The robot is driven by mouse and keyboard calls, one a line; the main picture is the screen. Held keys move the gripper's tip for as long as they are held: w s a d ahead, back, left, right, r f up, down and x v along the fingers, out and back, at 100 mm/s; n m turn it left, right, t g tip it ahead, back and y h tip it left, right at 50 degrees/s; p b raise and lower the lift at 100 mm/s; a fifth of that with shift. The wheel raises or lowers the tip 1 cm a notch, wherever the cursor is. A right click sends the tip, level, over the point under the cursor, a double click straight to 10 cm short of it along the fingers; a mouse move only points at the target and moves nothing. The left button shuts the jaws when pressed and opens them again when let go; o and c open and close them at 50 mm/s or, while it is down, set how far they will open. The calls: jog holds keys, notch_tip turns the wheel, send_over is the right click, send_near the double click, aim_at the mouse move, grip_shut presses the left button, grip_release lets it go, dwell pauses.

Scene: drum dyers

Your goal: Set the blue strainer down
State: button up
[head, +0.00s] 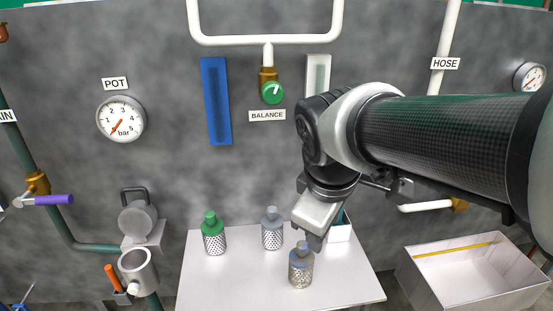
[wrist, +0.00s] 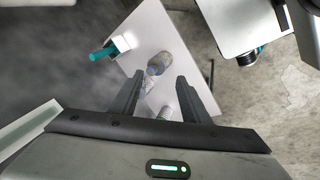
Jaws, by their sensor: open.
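The blue strainer (head: 301,272) stands upright on the white table near its front edge. It has a blue-grey top and a perforated metal lower part. My gripper (head: 314,238) is just above and slightly right of it in the head view. In the wrist view the strainer (wrist: 158,63) lies just beyond the fingertips of my open gripper (wrist: 160,76), and the jaws appear clear of it. The arm hides part of the table behind the gripper.
A green-topped strainer (head: 213,236) and a grey-topped one (head: 271,230) stand farther back on the table (head: 235,285). A white box (head: 340,232) with a teal item is behind my gripper. An open white crate (head: 415,280) is at right. Free table lies front left.

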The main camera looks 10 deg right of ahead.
jog(key=s+m, duration=0.1)
jog(key=m, duration=0.2)
jog(key=s+r+m+t+y, duration=0.1)
jog(key=s+m, duration=0.1)
jog(key=m, duration=0.1)
jog(key=s+m, duration=0.2)
jog(key=m, duration=0.1)
jog(key=shift+s+r+y, duration=0.15)
jog(key=shift+r+y, duration=0.1)
jog(key=shift+y, duration=0.05)
jog(key=shift+a, duration=0.1)
